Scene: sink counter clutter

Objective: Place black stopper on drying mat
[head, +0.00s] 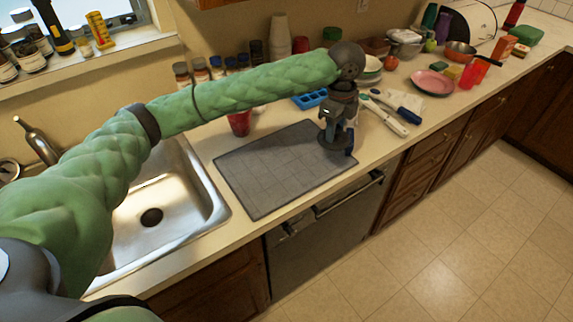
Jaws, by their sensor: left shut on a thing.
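The grey drying mat (270,172) lies flat on the counter to the right of the sink. My left arm reaches across from the left, and my left gripper (338,145) points down at the mat's right end. It is shut on a dark round thing, which looks like the black stopper (328,143). The fingers and wrist partly hide the stopper. I cannot tell whether it touches the mat or is just above it. My right gripper is not in view.
The steel sink (187,200) is left of the mat. A red cup (239,123) and a blue tray (309,100) stand behind the mat. Utensils (388,117) lie to its right, with a pink plate (433,83) farther off. Most of the mat is clear.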

